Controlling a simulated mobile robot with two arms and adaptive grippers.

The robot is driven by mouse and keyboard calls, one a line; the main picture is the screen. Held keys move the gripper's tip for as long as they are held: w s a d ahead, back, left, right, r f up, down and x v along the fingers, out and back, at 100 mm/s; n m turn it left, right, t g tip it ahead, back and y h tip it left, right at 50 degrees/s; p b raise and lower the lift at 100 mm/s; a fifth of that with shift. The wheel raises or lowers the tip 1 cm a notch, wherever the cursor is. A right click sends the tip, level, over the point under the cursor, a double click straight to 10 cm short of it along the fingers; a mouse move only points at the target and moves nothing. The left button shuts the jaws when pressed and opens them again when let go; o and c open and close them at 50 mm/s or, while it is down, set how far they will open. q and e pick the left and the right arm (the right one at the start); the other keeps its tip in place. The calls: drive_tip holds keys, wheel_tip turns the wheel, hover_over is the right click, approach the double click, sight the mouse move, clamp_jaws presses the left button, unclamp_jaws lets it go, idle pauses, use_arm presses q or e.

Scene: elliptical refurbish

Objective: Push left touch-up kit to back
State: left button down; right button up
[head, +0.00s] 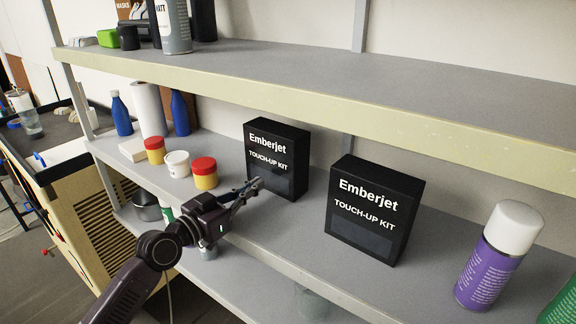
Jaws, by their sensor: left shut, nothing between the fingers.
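Two black boxes marked "Emberjet TOUCH-UP KIT" stand upright on the middle shelf (285,229). The left touch-up kit (277,153) stands farther back along the shelf. The right touch-up kit (372,212) stands nearer to me, with a gap between the two. My left gripper (254,185) is shut and empty, its fingertips at the lower left of the left kit's front face. I cannot tell whether the tips touch the box. My right gripper is not in view.
Yellow jars with red lids (204,173), a white tub (177,164) and blue bottles (121,115) stand left of the left kit. A purple spray can (497,256) stands to the right. Shelf space shows between the kits.

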use_arm(q)
drive_tip(key=shift+b+x, duration=0.3)
drive_tip(key=shift+x, duration=0.75)
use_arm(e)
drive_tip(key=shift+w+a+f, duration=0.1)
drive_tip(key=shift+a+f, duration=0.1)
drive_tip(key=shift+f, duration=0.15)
